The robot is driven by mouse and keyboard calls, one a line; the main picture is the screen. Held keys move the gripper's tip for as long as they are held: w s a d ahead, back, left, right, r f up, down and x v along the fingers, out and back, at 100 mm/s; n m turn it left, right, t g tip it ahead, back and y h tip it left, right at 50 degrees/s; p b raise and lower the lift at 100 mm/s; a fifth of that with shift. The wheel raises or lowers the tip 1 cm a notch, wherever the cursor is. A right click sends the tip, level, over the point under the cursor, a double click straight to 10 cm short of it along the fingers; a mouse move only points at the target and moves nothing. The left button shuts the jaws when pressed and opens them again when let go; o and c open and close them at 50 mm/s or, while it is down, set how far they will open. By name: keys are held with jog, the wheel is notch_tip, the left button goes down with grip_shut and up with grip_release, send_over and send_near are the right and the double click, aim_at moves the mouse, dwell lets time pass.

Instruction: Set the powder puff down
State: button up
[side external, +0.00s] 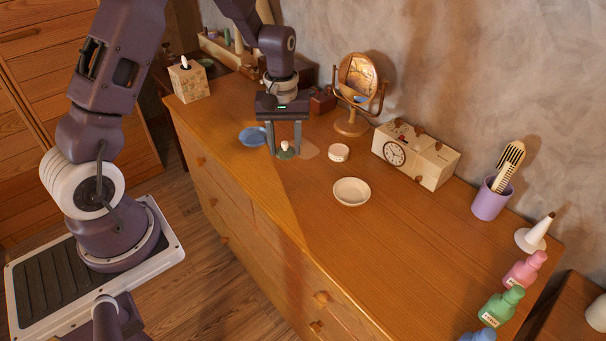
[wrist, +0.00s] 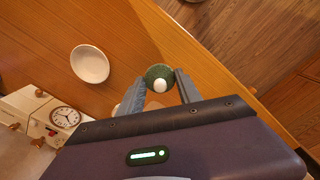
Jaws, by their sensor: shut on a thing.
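The powder puff (side external: 285,154) is a green disc with a white knob on top. My gripper (side external: 285,149) points down over the wooden dresser top (side external: 400,240), with its fingers closed on the puff. In the wrist view the puff (wrist: 159,74) sits between the two grey fingertips (wrist: 161,84), with its white knob facing the camera. The puff is level and low over the dresser top; I cannot tell whether it touches the wood.
A blue dish (side external: 252,136) lies just left of the puff, and a small round pot (side external: 339,153) to the right. A white bowl (side external: 351,191) is nearer the front. A mirror (side external: 357,85) and clock box (side external: 414,155) stand at the wall. The dresser's front middle is clear.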

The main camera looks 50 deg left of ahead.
jog(key=s+d+r+m, duration=0.35)
jog(key=d+m, duration=0.25)
jog(key=m, duration=0.4)
send_over(255, 140)
notch_tip(255, 140, down, 4)
notch_tip(255, 140, down, 10)
jog(key=shift+r, duration=0.1)
